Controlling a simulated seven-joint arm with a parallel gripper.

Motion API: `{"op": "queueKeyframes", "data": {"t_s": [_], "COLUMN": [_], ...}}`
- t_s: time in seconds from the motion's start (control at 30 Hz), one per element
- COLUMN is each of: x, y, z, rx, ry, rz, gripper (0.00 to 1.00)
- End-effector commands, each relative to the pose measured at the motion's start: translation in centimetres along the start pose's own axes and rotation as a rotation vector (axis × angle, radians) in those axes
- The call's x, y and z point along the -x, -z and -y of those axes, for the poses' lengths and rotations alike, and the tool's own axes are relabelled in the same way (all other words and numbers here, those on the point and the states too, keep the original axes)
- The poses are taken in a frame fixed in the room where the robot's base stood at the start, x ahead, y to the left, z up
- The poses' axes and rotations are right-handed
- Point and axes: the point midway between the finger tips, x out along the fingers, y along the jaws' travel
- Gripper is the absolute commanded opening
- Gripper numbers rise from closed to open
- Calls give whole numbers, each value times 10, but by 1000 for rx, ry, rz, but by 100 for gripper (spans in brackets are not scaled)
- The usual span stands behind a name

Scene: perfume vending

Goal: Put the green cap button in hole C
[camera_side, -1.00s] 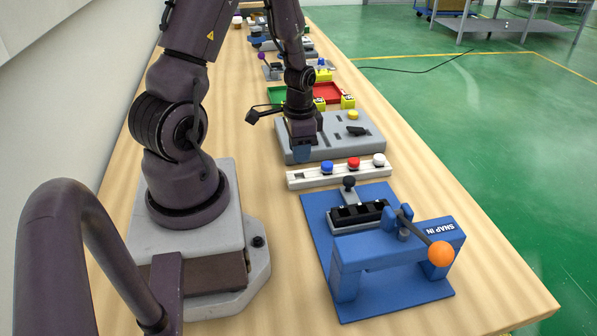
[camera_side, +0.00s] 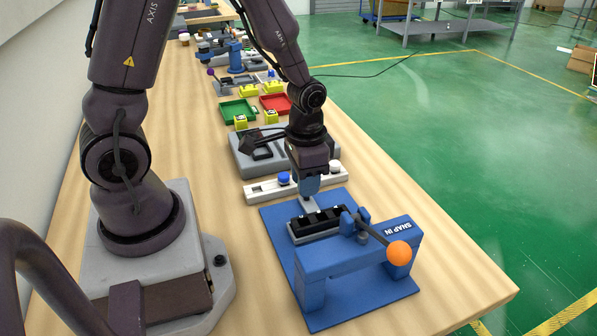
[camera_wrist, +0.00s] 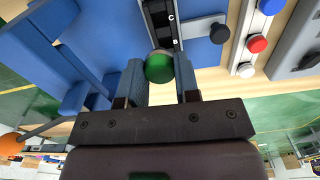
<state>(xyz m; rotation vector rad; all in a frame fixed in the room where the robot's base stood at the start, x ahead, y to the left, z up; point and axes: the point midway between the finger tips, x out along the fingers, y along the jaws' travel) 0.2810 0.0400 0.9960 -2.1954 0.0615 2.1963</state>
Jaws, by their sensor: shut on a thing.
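My gripper (camera_side: 307,193) hangs over the back part of the blue SNAP IN fixture (camera_side: 350,258), pointing down. The wrist view shows the green cap button (camera_wrist: 158,69) held between the tips of my gripper (camera_wrist: 160,86). In the side view the button is hidden by the fingers. The black holder strip (camera_side: 318,219) lies on the fixture. In the wrist view the strip (camera_wrist: 160,22) runs up from the green button, with a letter C beside one hole (camera_wrist: 158,18). I cannot tell whether the button touches the strip.
A white rack (camera_side: 262,190) behind the fixture holds a blue button (camera_side: 284,178), a white button (camera_side: 334,167) and a red button (camera_wrist: 257,43). A lever with an orange ball (camera_side: 399,254) rises at the fixture's front. A grey block (camera_side: 250,165) and green and red trays stand farther back.

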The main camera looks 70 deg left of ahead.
Motion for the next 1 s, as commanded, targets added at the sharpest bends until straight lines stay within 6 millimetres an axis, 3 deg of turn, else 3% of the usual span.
{"op": "queueKeyframes", "data": {"t_s": [0.27, 0.7, 1.0], "x": [-10, -52, -65], "y": [-2, -2, -1], "z": [0, 0, 0], "rx": [56, 54, 53], "ry": [-1, -1, -1], "rz": [2, 2, 0], "gripper": [13, 13, 13]}}
